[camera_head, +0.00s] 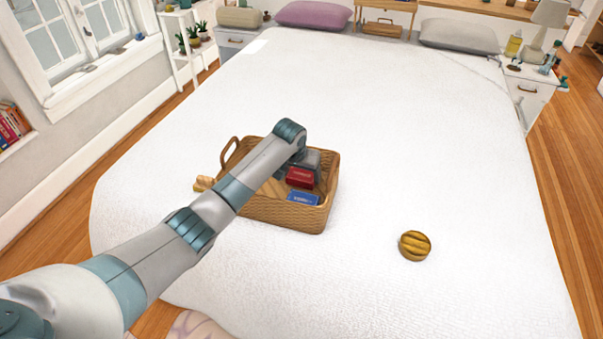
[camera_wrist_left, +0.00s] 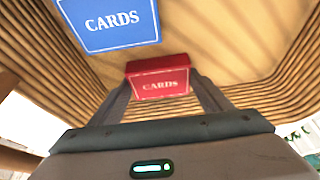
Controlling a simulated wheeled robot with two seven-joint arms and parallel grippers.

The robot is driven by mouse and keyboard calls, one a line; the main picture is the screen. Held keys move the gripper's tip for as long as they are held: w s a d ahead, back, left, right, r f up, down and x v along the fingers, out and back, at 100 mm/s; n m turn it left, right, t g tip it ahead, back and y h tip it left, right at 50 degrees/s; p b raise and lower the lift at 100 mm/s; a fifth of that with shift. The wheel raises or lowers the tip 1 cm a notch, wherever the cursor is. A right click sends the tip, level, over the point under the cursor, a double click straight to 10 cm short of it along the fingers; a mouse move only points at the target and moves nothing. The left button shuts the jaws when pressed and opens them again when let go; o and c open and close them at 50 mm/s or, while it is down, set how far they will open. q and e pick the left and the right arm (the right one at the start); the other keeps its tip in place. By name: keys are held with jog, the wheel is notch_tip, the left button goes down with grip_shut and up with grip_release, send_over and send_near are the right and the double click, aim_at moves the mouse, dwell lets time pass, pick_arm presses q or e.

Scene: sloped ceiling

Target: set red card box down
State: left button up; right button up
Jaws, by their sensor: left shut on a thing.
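The red card box (camera_head: 300,177) is within the walls of the wicker basket (camera_head: 285,215) on the bed. In the left wrist view the red card box (camera_wrist_left: 158,78) is between the two dark fingers of my left gripper (camera_wrist_left: 162,90), which is shut on it. I cannot tell whether its underside touches the basket floor. A blue card box (camera_head: 303,199) lies in the basket near its front right side, and it also shows in the wrist view (camera_wrist_left: 110,22), apart from the red one. My left arm covers part of the basket. My right gripper is not in view.
A round yellow-brown grooved object (camera_head: 415,245) lies on the white bed (camera_head: 430,150) to the right of the basket. A small light wooden object (camera_head: 204,183) is at the basket's left side. The bed is largely clear behind and right of the basket.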

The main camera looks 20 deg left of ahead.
pick_arm(q)
jog(key=o, duration=1.1)
jog(key=shift+o, duration=0.2)
jog(key=shift+r, duration=0.1)
jog(key=shift+s+r, duration=0.15)
jog(key=shift+r, duration=0.25)
jog(key=v, duration=1.1)
jog(key=shift+b, duration=0.35)
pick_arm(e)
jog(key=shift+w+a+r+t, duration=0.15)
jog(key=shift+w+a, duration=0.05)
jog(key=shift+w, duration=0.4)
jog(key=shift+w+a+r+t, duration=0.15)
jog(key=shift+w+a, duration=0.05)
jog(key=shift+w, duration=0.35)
pick_arm(q)
jog(key=shift+r, duration=0.1)
